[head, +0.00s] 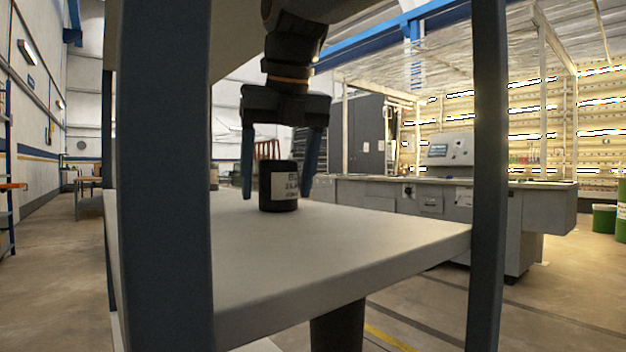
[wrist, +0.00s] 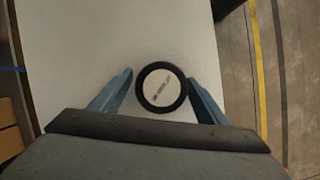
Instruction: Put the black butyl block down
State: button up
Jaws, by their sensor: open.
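The black butyl block (head: 279,187) is a short dark cylinder with a printed label on its side. It stands upright on the white table top (head: 330,250). In the wrist view the block (wrist: 161,88) shows from above as a black ring around a pale labelled top. My gripper (head: 276,193) is open, with one blue finger on each side of the block. The block's underside is hidden.
A dark post (head: 165,180) and another post (head: 487,180) frame the table in front. The table top around the block is mostly clear. A small pale object (head: 214,176) is behind the left post. A grey console bench (head: 430,195) stands beyond on the right.

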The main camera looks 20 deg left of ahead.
jog(key=shift+r, duration=0.1)
jog(key=v, duration=0.3)
jog(key=shift+r, duration=0.15)
jog(key=s+d+p, duration=0.1)
jog(key=s+d, duration=0.6)
jog(key=shift+s+d, duration=0.15)
jog(key=shift+s+d+p, duration=0.3)
jog(key=shift+s+d, duration=0.25)
jog(key=shift+d, duration=0.1)
